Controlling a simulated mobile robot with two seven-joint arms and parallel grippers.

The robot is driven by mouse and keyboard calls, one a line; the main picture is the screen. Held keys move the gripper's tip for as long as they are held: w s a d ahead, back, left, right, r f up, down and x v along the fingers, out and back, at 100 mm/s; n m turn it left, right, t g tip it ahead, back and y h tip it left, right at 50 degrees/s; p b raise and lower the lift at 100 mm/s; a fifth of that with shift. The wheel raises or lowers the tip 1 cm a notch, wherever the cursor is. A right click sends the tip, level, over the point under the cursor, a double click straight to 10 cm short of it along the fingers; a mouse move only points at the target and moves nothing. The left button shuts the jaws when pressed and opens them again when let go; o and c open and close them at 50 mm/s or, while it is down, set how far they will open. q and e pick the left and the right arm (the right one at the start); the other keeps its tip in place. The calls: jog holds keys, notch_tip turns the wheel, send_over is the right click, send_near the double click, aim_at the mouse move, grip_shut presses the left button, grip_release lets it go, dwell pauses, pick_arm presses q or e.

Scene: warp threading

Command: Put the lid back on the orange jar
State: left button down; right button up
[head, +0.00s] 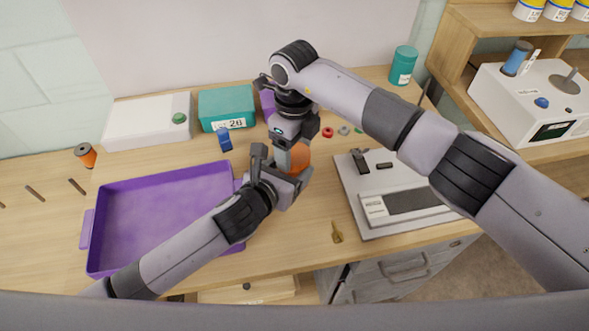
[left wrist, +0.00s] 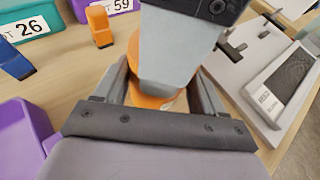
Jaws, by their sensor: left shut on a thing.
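The orange jar (head: 300,158) stands on the table near the middle of the head view, partly hidden by both grippers. Its orange body also shows in the left wrist view (left wrist: 150,101), between my left fingers. My left gripper (head: 277,176) is shut on the jar, low at its side. My right gripper (head: 285,155) points down from above, right over the jar, and a broad grey finger covers most of the jar top in the left wrist view. I cannot make out the lid apart from the jar, nor whether the right fingers hold it.
A purple tray (head: 168,254) lies to the left. A teal box (head: 226,105) and a blue block (head: 224,139) stand behind. A grey board (head: 352,208) with a scale-like panel lies at the right. A small brass piece (head: 337,233) lies in front.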

jog(key=o, duration=1.2)
jog(key=shift+o, duration=0.2)
notch_tip(320, 180, up, 12)
pick_arm(q)
grip_release()
jog(key=shift+v, duration=3.55)
